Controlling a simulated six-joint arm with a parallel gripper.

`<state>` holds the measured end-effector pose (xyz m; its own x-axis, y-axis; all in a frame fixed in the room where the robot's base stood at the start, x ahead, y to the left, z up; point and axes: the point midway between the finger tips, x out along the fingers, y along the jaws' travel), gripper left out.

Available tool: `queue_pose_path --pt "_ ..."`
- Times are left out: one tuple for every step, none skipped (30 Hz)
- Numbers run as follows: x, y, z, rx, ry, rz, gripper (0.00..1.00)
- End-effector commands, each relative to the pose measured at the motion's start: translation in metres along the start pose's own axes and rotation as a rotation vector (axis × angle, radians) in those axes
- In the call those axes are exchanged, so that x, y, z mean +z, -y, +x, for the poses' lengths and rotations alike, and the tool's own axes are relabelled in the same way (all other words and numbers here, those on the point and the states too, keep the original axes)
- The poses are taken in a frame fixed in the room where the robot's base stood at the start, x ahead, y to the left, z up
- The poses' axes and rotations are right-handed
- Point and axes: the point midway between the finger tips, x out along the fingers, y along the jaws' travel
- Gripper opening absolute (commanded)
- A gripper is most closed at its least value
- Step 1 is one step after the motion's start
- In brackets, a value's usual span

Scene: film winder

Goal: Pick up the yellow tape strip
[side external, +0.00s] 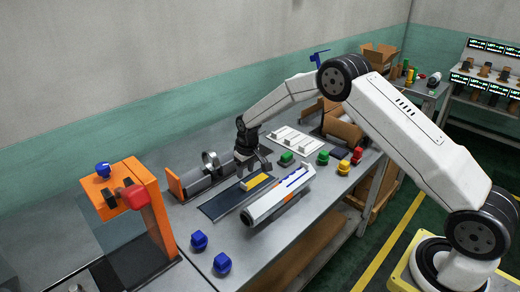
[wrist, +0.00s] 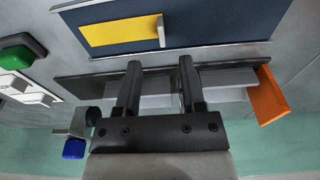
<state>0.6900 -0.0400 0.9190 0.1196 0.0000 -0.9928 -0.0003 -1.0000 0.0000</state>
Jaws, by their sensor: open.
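The yellow tape strip (side external: 259,181) lies flat at one end of a dark blue-black mat (side external: 222,204) on the bench. In the wrist view the yellow strip (wrist: 112,32) lies beyond my fingertips, on the dark mat (wrist: 225,22). A small grey block (wrist: 160,31) stands at the strip's right end there. My gripper (side external: 253,169) is just behind the strip in the side view, pointing down. In the wrist view my gripper (wrist: 160,64) is open, with nothing between its fingers. How high the fingertips are above the bench is hard to tell.
A roller rig with an orange end plate (side external: 175,184) stands behind the mat. A long white device (side external: 277,197) lies in front. Green blocks (side external: 286,157), blue knobs (side external: 222,263) and an orange frame (side external: 150,205) stand nearby. A white tray (side external: 296,142) lies further along the bench.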

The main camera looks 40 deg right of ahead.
Motion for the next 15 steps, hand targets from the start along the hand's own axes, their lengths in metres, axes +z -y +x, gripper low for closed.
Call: queue_pose_path --pt "0.000 0.000 0.005 0.000 0.000 0.000 0.51" --pt "0.000 0.000 0.007 0.000 0.000 0.000 0.51" --pt "0.000 0.000 0.009 0.000 0.000 0.000 0.51" --pt "0.000 0.000 0.011 0.000 -0.001 0.000 0.51" --pt "0.000 0.000 0.011 0.000 -0.001 0.000 0.51" --pt "0.000 0.000 0.012 0.000 -0.001 0.000 0.51" --pt "0.000 0.000 0.012 0.000 -0.001 0.000 0.51" --pt "0.000 0.000 0.012 0.000 -0.002 0.000 0.51" --pt "0.000 0.000 0.012 0.000 -0.002 0.000 0.51" --pt "0.000 0.000 0.012 0.000 -0.002 0.000 0.51" --pt "0.000 0.000 0.013 0.000 -0.001 0.000 0.51" --pt "0.000 0.000 0.014 0.000 -0.001 0.000 0.51" --pt "0.000 0.000 0.015 0.000 -0.001 0.000 0.51" --pt "0.000 0.001 0.016 0.000 0.000 0.000 0.51" --pt "0.000 0.001 0.018 0.000 0.001 0.000 0.51"
